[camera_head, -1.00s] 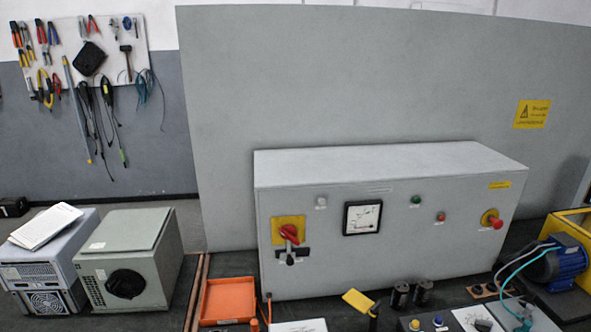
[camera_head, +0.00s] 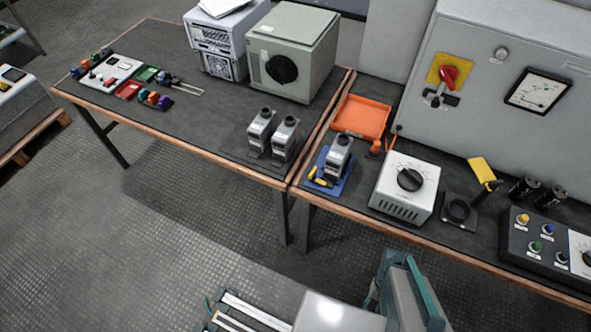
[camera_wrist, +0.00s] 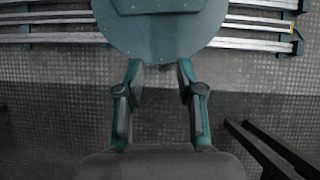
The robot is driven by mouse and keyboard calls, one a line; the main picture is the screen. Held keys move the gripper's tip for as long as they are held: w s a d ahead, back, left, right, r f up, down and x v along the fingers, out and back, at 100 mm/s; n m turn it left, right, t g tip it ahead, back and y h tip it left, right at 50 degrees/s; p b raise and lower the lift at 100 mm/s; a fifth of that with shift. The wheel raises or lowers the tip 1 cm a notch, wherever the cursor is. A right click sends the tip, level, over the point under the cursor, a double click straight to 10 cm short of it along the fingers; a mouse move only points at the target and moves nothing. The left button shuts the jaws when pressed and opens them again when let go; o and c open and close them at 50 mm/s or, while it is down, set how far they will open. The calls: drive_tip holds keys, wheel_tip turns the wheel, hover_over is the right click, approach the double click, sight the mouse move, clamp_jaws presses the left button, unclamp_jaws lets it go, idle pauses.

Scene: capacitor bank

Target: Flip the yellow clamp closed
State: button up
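In the head view a yellow flap (camera_head: 482,170) stands tilted up on a small dark stand on the bench, behind a black ring-shaped part (camera_head: 458,210). A grey device (camera_head: 338,157) stands on a blue base (camera_head: 322,184) with small yellow parts (camera_head: 318,178) at its front left. I cannot tell for sure which yellow piece is the clamp. My gripper (camera_wrist: 160,112) shows in the wrist view with its two fingers apart and nothing between them, above the floor. It is away from the bench pieces, and no clamp shows in the wrist view.
A white box with a black dial (camera_head: 402,186) stands between the blue base and the yellow flap. An orange tray (camera_head: 361,117) lies behind. Black cylinders (camera_head: 523,188) and a button panel (camera_head: 548,240) are at right. Two grey devices (camera_head: 272,138) stand on the left bench. Floor in front is open.

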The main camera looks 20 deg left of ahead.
drive_tip(key=w+a+r+t, duration=0.1)
drive_tip(key=w+a+r, duration=0.6)
drive_tip(key=w+r, duration=0.1)
drive_tip(key=w+a+r+t+p, duration=0.1)
drive_tip(key=w+a+r+t, duration=0.1)
drive_tip(key=w+a+r, duration=0.6)
drive_tip(key=w+a+r+t, duration=0.1)
drive_tip(key=w+a+r, duration=0.7)
drive_tip(key=w+r, duration=0.1)
drive_tip(key=shift+w+a+r+m+t, duration=0.2)
drive_tip(key=shift+w+m+t, duration=0.1)
drive_tip(key=shift+w, duration=0.15)
wheel_tip(320, 180, up, 9)
drive_tip(key=m+t+b, duration=0.1)
drive_tip(key=t+b, duration=0.1)
hover_over(313, 171)
drive_tip(key=shift+s+f+p, duration=0.1)
drive_tip(key=shift+f+p, duration=1.45)
drive_tip(key=shift+f, duration=3.65)
clamp_jaws()
